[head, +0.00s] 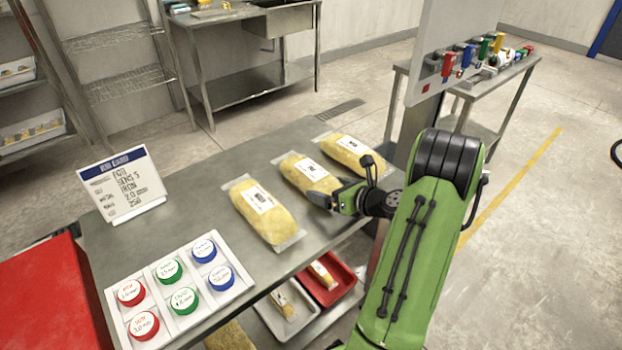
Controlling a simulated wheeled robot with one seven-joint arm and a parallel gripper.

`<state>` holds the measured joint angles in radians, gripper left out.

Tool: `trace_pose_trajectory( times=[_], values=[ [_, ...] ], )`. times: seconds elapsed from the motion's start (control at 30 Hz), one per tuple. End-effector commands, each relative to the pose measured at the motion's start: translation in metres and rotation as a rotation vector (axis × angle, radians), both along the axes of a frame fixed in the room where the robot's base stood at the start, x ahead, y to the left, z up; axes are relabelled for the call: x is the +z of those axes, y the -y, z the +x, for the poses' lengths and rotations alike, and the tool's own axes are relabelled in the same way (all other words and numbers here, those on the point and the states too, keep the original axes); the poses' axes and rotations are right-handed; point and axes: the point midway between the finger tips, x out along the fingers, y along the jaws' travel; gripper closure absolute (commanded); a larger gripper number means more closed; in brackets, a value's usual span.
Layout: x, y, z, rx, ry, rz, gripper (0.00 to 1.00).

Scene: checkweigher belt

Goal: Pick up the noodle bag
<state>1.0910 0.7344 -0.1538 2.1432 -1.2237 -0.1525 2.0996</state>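Three yellow, clear-wrapped bags with white labels lie in a row on the grey metal table (228,165). They are a left bag (266,214), a middle bag (303,168) and a right bag (352,151). They look alike, and I cannot read the labels to tell which is the noodle bag. My green arm reaches in from the lower right. My gripper (326,199) is at the near right end of the middle bag and overlaps its edge in the picture. Whether it touches the bag, and whether its fingers are open, I cannot tell.
A white sign (122,184) and a white tray (238,288) of red, green and blue round pieces stand on the table's left. A red tray (346,284) and a white tray (301,319) sit on a lower shelf. A grey panel (452,40) rises behind my arm.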

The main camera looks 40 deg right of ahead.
Motion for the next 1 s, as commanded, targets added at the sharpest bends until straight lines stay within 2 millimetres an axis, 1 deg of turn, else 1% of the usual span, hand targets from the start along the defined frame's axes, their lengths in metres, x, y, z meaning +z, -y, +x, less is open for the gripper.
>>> trace_pose_trajectory(
  times=[0.03,0.07,0.1,0.27,0.33,0.37,0.47,0.6,0.7,0.83,1.0],
  values=[
    [0.000,0.000,0.000,0.001,0.000,0.000,0.51],
    [0.000,0.000,0.000,0.001,0.000,0.000,0.55],
    [0.001,0.000,0.000,0.002,0.003,0.000,0.57],
    [0.001,0.000,0.000,0.002,0.003,0.000,0.57],
    [0.006,0.000,0.000,0.001,0.003,0.000,0.57],
    [0.010,0.000,0.000,0.001,0.004,-0.001,0.57],
    [0.034,0.000,0.000,0.000,0.005,-0.005,0.57],
    [0.071,0.000,0.000,0.001,0.007,-0.005,0.57],
    [0.090,0.000,0.000,0.002,0.004,-0.003,0.57],
    [0.102,0.000,0.000,0.000,0.003,-0.002,0.57],
    [0.102,0.000,0.000,0.000,0.003,0.001,0.57]
  ],
)
